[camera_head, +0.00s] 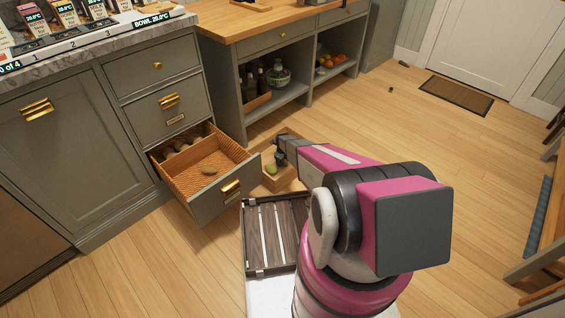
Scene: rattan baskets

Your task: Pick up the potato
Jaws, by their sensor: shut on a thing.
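My gripper (280,154) is small and dark in the head view, at the far end of my pink arm. It is low over a wooden basket or tray (284,184) on the floor, just right of the open drawer. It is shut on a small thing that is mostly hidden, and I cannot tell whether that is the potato. A small green item (271,169) shows just below the fingertips. An oval, greenish-brown, potato-like item (209,170) lies in the rattan-lined open drawer (187,178), apart from my gripper.
The drawer front (228,200) juts out to the left of my arm. A wooden-topped shelf unit (274,40) with bottles and orange fruit stands behind. A slatted dark rack (276,236) is in front.

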